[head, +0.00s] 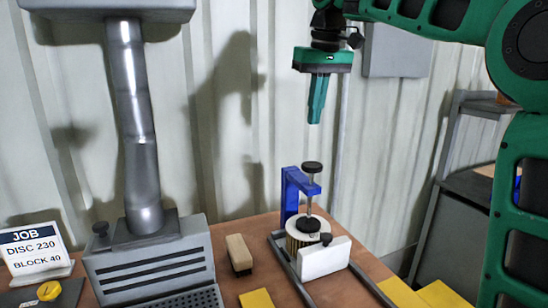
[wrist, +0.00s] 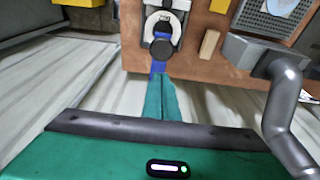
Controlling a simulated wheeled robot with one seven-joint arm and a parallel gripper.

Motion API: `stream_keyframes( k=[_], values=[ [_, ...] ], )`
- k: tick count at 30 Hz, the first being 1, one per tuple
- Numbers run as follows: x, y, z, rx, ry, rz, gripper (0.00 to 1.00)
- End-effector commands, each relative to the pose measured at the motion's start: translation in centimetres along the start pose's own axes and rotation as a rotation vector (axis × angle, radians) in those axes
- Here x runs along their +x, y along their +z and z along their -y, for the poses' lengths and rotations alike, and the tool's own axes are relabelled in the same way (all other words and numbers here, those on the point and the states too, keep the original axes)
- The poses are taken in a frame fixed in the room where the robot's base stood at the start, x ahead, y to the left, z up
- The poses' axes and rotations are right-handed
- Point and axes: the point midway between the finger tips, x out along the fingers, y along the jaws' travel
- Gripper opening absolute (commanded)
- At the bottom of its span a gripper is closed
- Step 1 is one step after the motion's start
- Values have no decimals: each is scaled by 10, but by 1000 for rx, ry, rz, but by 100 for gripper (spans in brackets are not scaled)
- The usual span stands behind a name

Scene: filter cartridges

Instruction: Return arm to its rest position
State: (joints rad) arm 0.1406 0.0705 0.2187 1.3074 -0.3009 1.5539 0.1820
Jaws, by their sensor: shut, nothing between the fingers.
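My gripper (head: 316,121) is shut and empty, pointing down in the air above the blue clamp (head: 293,192) in the head view. In the wrist view its teal fingers (wrist: 161,78) lie together with nothing between them. The blue clamp has a black knob on a screw and stands over a round pleated filter cartridge (head: 296,243) with a pale top. A white block (head: 324,259) sits in front of the cartridge. My green arm reaches in from the upper right of the head view.
A grey extraction unit (head: 150,268) with a metal duct (head: 136,120) stands left on the brown table (head: 235,224). A wooden block (head: 239,254), a yellow pad (head: 256,299) and a job sign (head: 35,250) are also there. A grey shelf (head: 450,190) stands at right. The corrugated wall is behind.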

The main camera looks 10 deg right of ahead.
Motion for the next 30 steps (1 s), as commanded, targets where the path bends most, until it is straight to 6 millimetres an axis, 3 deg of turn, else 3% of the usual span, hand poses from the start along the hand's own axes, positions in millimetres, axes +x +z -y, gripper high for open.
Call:
stream_keyframes(
  k=[5, 11, 21, 30],
  values=[
    [11, 18, -11, 45, 6, 13, 0],
    [45, 75, -44, 182, 14, 47, 0],
    [115, 207, -95, 438, 36, 102, 0],
    [184, 344, -111, 642, 54, 155, 0]
  ],
)
